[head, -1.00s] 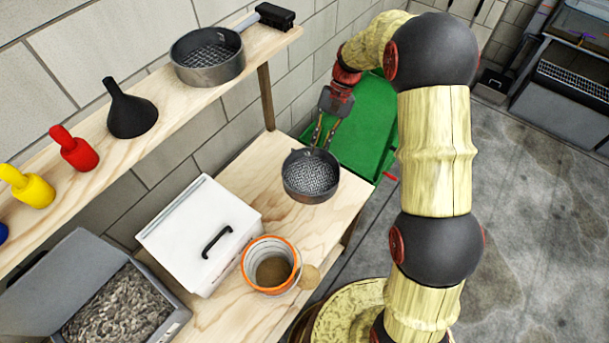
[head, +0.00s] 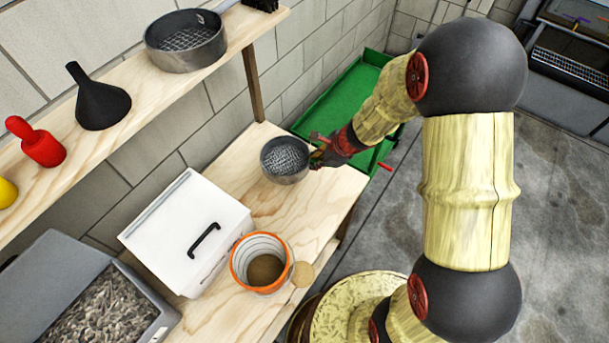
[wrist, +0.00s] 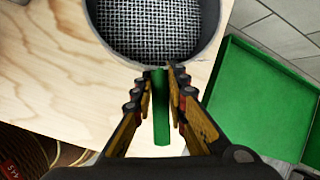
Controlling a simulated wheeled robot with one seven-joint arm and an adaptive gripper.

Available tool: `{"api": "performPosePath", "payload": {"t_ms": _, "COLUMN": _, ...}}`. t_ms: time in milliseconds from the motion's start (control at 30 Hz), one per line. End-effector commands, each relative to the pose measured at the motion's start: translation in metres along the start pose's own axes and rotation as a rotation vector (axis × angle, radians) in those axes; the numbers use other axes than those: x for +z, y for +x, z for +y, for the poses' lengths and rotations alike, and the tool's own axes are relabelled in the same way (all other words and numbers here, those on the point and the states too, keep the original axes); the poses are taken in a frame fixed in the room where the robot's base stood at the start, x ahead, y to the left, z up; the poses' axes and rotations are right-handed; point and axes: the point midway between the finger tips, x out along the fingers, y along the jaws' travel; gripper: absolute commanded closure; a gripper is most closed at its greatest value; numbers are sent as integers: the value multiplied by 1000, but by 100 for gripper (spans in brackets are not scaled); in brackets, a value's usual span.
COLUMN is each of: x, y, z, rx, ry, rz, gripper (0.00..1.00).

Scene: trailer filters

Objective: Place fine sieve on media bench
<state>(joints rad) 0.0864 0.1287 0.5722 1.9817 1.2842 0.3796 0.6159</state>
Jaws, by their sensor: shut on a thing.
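The fine sieve (head: 285,158) is a round dark-grey pan with a fine mesh floor. It is over the back right part of the wooden media bench (head: 325,192); I cannot tell whether it touches the wood. My gripper (head: 318,157) comes in from the right and is shut on the sieve's handle. In the wrist view the fine sieve (wrist: 160,30) fills the top, mesh facing up, and its green handle (wrist: 160,105) lies between the fingers of my gripper (wrist: 158,90). The bench's pale wood (wrist: 50,70) shows below the sieve.
A white lidded box (head: 190,235), an orange-rimmed pot (head: 261,262) and a grey bin of media (head: 105,310) stand on the bench. A shelf above holds a coarser sieve (head: 187,42) and a black funnel (head: 100,97). A green tray (head: 345,105) lies beyond the bench.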

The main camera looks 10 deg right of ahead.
Motion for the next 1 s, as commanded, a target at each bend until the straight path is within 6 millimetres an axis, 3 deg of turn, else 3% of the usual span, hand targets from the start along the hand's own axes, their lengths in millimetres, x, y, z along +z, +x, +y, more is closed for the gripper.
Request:
{"api": "performPosePath", "payload": {"t_ms": 100, "x": -10, "y": 21, "z": 6, "rx": 1, "ry": -1, "rz": 0, "gripper": 100}}
{"api": "performPosePath", "payload": {"t_ms": 333, "x": -16, "y": 34, "z": 8, "rx": 0, "ry": -2, "rz": -1, "gripper": 100}}
{"api": "performPosePath", "payload": {"t_ms": 567, "x": -29, "y": 61, "z": 15, "rx": 1, "ry": -2, "rz": -1, "gripper": 100}}
{"api": "performPosePath", "payload": {"t_ms": 933, "x": -30, "y": 64, "z": 15, "rx": 0, "ry": -4, "rz": -2, "gripper": 100}}
{"api": "performPosePath", "payload": {"t_ms": 967, "x": -30, "y": 64, "z": 16, "rx": 1, "ry": -4, "rz": -1, "gripper": 85}}
{"api": "performPosePath", "payload": {"t_ms": 1000, "x": -30, "y": 63, "z": 16, "rx": 1, "ry": -4, "rz": -1, "gripper": 83}}
